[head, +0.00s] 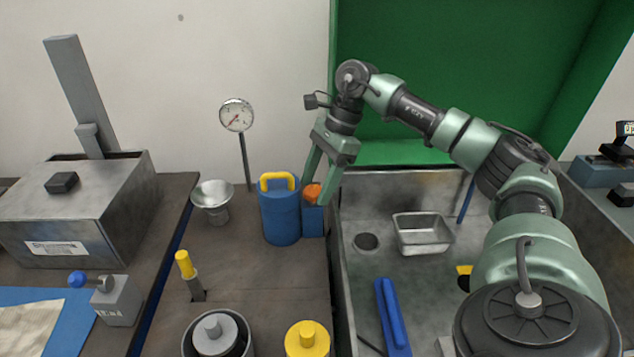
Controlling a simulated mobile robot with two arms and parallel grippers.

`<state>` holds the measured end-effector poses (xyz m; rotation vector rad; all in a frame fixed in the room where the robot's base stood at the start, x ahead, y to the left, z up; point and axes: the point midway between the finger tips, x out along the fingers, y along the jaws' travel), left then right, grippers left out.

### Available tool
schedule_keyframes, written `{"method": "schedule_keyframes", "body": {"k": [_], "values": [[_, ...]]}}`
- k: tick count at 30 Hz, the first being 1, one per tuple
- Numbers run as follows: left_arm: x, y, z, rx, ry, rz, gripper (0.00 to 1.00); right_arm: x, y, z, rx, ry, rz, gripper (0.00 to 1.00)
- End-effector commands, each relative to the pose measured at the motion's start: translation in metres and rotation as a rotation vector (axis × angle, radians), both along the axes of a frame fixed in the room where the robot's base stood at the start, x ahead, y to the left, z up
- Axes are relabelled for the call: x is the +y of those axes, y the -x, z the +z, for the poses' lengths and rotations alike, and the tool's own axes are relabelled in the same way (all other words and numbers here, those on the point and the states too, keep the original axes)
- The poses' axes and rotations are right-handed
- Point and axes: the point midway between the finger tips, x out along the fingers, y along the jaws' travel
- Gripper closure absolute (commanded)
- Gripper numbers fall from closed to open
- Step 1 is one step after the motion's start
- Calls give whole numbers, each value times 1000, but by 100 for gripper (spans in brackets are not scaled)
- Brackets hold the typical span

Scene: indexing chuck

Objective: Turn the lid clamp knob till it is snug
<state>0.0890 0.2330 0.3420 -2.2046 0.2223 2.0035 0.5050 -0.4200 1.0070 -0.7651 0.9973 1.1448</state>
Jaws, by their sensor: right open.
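An orange knob (312,192) sits on top of a small blue block (313,221), right beside a blue canister (281,214) with a yellow handle (278,181). It looks like the lid clamp knob. My right gripper (316,189) reaches down from above with its fingers open, one on each side of the orange knob. The fingers partly cover the knob, and I cannot tell whether they touch it. My left gripper is not in view.
A metal funnel cup (212,197) and a dial gauge (237,116) on a post stand left of the canister. A yellow-topped lever (186,268) stands nearer. To the right is a metal sink basin (378,190) with a steel tray (422,234) and a blue bar (393,316).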

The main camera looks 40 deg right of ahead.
Motion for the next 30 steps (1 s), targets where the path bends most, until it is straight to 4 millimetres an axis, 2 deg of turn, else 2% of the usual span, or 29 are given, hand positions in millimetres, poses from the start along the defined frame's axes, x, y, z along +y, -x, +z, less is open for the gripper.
{"method": "schedule_keyframes", "body": {"k": [7,8,12,14,23,30], "values": [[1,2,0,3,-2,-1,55,0,0,-1,0,0,0,39],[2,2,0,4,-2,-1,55,0,0,-1,0,0,0,45],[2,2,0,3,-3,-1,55,0,0,-1,0,0,0,84],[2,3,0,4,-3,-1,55,0,0,-1,0,0,0,100],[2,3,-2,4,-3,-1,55,1,1,-2,1,1,-36,100],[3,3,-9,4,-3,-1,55,1,2,-3,1,1,-173,100]]}}
